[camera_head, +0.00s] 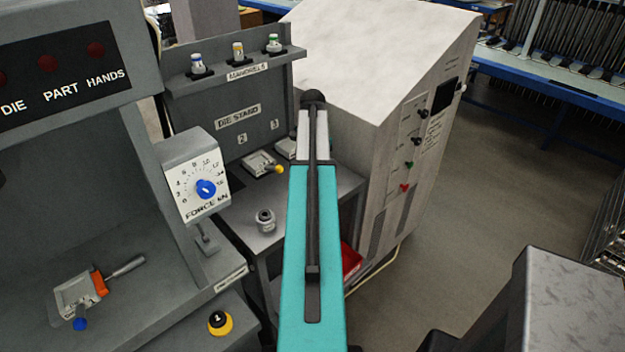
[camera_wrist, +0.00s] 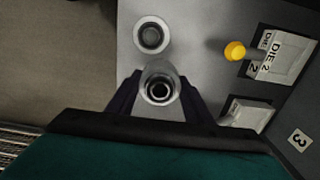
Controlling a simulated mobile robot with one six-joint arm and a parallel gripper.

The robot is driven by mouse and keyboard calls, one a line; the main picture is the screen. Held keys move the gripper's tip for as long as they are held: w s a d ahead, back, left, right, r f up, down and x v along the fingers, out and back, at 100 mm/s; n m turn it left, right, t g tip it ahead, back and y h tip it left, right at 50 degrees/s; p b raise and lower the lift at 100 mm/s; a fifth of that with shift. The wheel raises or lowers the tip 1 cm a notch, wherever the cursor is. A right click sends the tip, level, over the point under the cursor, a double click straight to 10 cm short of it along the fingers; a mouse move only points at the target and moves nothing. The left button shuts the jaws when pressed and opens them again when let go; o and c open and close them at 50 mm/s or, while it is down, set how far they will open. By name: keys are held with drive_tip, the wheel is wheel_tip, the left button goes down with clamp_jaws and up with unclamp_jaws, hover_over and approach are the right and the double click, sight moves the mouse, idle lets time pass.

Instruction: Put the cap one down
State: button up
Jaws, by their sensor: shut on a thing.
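In the wrist view my gripper (camera_wrist: 160,96) is shut on a grey, round, hollow metal piece, which I take to be cap one (camera_wrist: 160,84). Its open end with a dark bore faces the camera, and dark fingers show at both sides. It is over the grey bench top (camera_wrist: 197,50); its height above it is hard to judge. A similar grey ring-shaped piece (camera_wrist: 150,36) stands on the bench just beyond it; in the head view it also shows (camera_head: 265,220). In the head view my arm hides the gripper and the held cap.
Die 2 (camera_wrist: 285,58) with its yellow knob (camera_wrist: 235,50) lies right of the gripper, and another die (camera_wrist: 248,113) is nearer. Mandrels stand on the shelf (camera_head: 240,70). A large pale cabinet (camera_head: 375,70) and a red bin (camera_head: 350,260) are nearby.

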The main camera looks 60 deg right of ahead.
drive_tip(key=shift+f, duration=0.95)
drive_tip(key=shift+f+p, duration=0.8)
drive_tip(key=shift+f, duration=1.05)
drive_tip(key=shift+f, duration=0.15)
drive_tip(key=o, duration=1.3)
drive_tip(key=shift+r, duration=0.2)
drive_tip(key=shift+r+b, duration=1.9)
drive_tip(key=shift+r, duration=4.05)
